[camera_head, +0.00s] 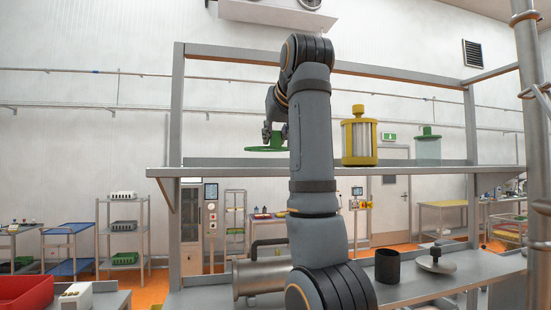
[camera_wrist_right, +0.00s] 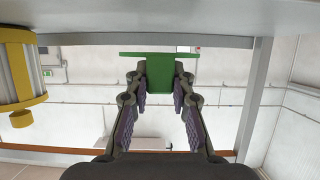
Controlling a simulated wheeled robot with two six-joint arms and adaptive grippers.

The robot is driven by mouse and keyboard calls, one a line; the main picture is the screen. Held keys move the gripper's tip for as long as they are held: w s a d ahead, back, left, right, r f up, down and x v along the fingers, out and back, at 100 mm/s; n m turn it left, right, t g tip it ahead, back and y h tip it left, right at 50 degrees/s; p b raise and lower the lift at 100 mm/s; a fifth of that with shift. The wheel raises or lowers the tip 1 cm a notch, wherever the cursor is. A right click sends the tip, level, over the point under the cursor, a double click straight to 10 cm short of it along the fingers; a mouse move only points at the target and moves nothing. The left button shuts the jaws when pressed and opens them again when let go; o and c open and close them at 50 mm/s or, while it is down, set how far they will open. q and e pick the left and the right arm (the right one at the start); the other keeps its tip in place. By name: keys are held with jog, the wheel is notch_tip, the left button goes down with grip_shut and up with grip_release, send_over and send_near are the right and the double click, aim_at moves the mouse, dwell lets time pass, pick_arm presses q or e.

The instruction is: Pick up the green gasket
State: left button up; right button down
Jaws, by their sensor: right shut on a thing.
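The green gasket (camera_head: 262,149), a flat disc with a raised block, is at the left part of the upper shelf, at or just above its surface; I cannot tell if it touches. In the right wrist view the green gasket (camera_wrist_right: 160,72) sits between the fingertips, its block gripped and its flat plate seen edge-on. My right gripper (camera_head: 275,134) is shut on this block. In the wrist view my right gripper (camera_wrist_right: 160,85) has a finger on each side of the block. My arm hides part of the shelf. My left gripper is not in view.
The metal shelf (camera_head: 410,164) also bears a yellow-framed cylinder (camera_head: 359,140) and a clear jar with a green lid (camera_head: 427,133), right of my arm. A shelf post (camera_head: 177,110) stands left of the gasket. A black cup (camera_head: 387,266) stands on the lower bench.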

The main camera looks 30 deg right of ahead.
jog(key=s+a+r+b, duration=0.1)
jog(key=s+a+r, duration=0.5)
jog(key=s, duration=0.5)
notch_tip(320, 180, up, 2)
jog(key=shift+s+a+r+b, duration=0.15)
jog(key=shift+a+r+b, duration=0.1)
jog(key=shift+a+b, duration=0.15)
